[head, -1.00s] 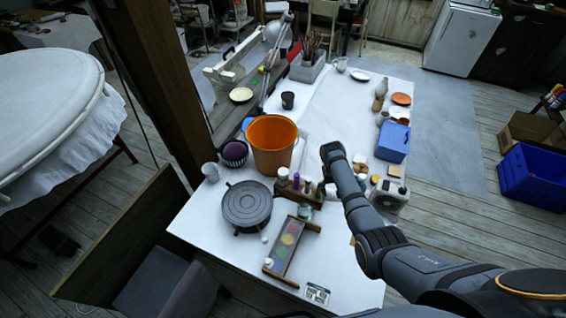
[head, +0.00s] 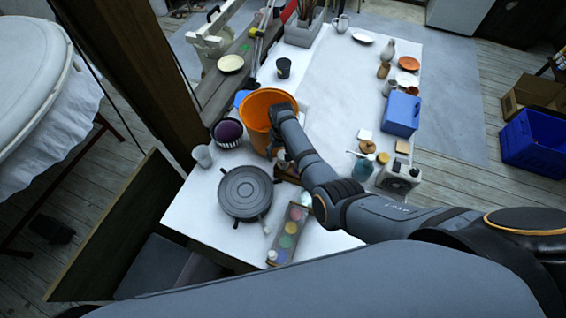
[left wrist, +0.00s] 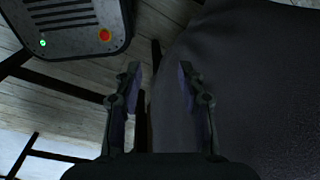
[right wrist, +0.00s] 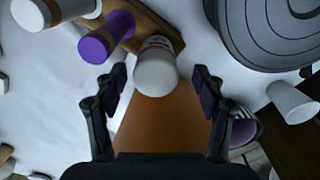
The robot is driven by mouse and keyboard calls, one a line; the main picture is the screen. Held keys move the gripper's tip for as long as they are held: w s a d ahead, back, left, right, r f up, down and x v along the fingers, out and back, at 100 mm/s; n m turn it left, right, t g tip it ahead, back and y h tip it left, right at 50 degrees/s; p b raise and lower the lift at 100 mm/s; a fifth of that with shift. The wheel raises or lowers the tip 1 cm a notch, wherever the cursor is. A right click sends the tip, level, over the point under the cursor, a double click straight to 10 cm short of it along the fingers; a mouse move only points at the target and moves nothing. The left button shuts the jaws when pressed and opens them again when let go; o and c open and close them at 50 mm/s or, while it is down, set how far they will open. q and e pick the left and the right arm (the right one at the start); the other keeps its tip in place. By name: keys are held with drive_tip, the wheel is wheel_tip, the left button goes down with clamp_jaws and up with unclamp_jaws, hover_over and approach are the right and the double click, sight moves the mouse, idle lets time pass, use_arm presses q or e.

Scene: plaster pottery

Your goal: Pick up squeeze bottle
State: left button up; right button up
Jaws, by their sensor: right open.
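Small bottles stand in a wooden rack beside the orange bucket, partly behind my right arm in the head view. In the right wrist view they are a white-capped bottle with print on it (right wrist: 157,66), a purple bottle (right wrist: 103,38) and another white-topped bottle (right wrist: 42,10). I cannot tell which is the squeeze bottle. My right gripper (right wrist: 160,82) is open and empty, with the printed bottle just ahead of the gap between its fingertips. In the head view its wrist covers the bucket's right side. My left gripper (left wrist: 160,78) is open and empty, away from the bottles.
The orange bucket (head: 255,115) stands close to my right gripper. A round grey turntable (head: 245,192), a paint palette (head: 289,232) and a white cup (head: 202,155) are nearby. A blue box (head: 401,114) stands farther right. The table's middle (head: 335,90) is mostly clear.

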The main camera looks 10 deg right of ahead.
drive_tip(key=shift+w+d+f+b, duration=0.1)
drive_tip(key=shift+f+b, duration=0.45)
drive_tip(key=shift+s+d+f+b, duration=0.1)
drive_tip(key=shift+s+f+b, duration=0.1)
drive_tip(key=shift+f+b, duration=0.5)
wheel_tip(320, 180, down, 3)
drive_tip(key=b, duration=0.3)
drive_tip(key=shift+s+r, duration=0.15)
drive_tip(key=shift+r, duration=0.2)
drive_tip(key=c, duration=0.6)
use_arm(q)
drive_tip(key=f, duration=0.1)
drive_tip(key=w+f, duration=0.1)
drive_tip(key=f, duration=0.1)
drive_tip(key=w+f, duration=0.1)
drive_tip(key=f, duration=0.1)
drive_tip(key=shift+w+d+f, duration=0.1)
drive_tip(key=shift+w, duration=0.15)
use_arm(e)
drive_tip(key=shift+c, duration=0.7)
